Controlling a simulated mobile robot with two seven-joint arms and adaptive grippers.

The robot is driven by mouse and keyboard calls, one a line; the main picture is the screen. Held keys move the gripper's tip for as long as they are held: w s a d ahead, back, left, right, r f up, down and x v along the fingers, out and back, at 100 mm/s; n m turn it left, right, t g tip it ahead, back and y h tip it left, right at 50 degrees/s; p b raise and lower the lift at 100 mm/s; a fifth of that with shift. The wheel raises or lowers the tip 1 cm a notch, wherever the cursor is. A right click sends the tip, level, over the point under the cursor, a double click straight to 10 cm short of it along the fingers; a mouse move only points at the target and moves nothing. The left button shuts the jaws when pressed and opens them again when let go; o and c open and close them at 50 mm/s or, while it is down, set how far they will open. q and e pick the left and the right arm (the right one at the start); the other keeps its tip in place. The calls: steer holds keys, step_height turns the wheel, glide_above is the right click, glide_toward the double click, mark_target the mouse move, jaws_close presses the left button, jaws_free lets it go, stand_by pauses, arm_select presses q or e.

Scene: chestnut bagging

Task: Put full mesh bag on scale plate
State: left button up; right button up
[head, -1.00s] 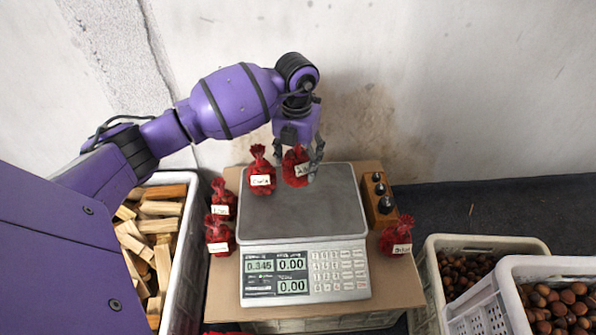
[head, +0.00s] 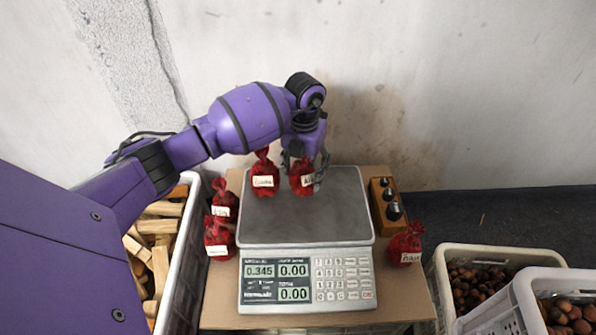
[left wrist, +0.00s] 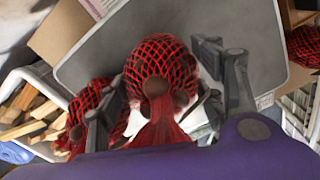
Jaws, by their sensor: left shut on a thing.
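My left gripper (head: 305,168) is shut on a red mesh bag (head: 302,180) with a white label, over the back middle of the scale plate (head: 335,222). Whether this bag touches the plate cannot be told. In the left wrist view the held bag (left wrist: 160,75) bulges between the fingers (left wrist: 165,100), its gathered neck towards me. A second red bag (head: 265,180) stands on the plate just left of it. The scale display (head: 260,269) appears to read 0.345. My right gripper is not in view.
Two red bags (head: 222,200) (head: 218,240) stand left of the scale, one (head: 404,246) right of it. A wooden weight block (head: 377,205) sits beside the plate. Crates of wood (head: 187,240) and chestnuts (head: 440,262) flank the cardboard top (head: 215,312). The plate's front and right are clear.

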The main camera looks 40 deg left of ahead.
arm_select(q)
steer(key=o, duration=1.2)
steer(key=shift+o, duration=0.2)
step_height(320, 180, up, 12)
steer(key=p, duration=0.3)
steer(key=shift+r+p, duration=0.15)
steer(key=shift+p, duration=0.15)
